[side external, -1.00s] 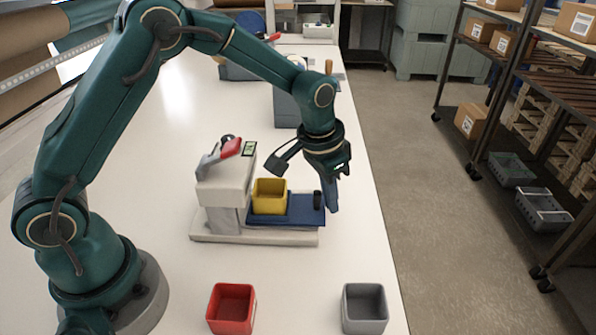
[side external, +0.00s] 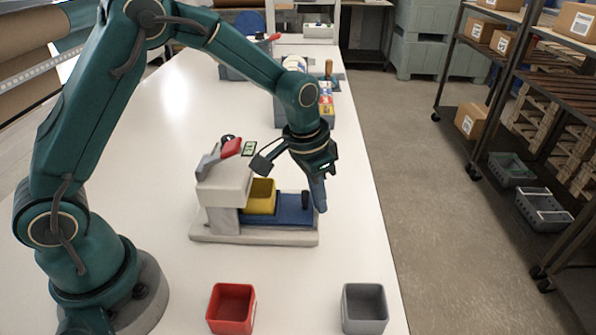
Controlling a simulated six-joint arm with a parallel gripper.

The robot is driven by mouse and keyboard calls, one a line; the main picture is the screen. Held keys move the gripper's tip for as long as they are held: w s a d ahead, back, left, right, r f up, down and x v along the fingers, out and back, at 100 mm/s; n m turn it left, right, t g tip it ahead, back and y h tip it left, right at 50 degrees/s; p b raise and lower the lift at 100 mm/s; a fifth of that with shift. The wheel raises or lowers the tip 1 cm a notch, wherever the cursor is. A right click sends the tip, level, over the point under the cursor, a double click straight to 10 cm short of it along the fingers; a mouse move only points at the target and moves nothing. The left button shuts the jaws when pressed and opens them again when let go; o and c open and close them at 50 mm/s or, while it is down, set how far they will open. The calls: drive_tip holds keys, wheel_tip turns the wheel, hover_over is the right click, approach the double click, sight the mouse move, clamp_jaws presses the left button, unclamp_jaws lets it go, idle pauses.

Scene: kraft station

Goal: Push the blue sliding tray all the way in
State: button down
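The blue sliding tray (side external: 285,210) sits on the light base (side external: 250,238) of a small machine and runs partly under its head (side external: 222,186). A yellow bin (side external: 260,197) stands on the tray, its left part hidden by the machine head. A dark upright knob (side external: 305,199) stands at the tray's right end. My gripper (side external: 319,196) points down just right of the knob, at or very near it; contact is not clear. The fingers look close together, but I cannot tell whether they are shut.
A red bin (side external: 231,308) and a grey bin (side external: 365,308) stand at the front of the white table (side external: 300,275). Further machines and coloured items (side external: 326,98) stand behind. The table's right edge is close to my gripper.

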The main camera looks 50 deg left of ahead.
drive_tip(key=shift+s+a, duration=1)
drive_tip(key=shift+w+d+r, duration=0.1)
drive_tip(key=shift+w+d, duration=0.2)
drive_tip(key=shift+w, duration=0.05)
idle(0.5)
drive_tip(key=shift+r, duration=3.45)
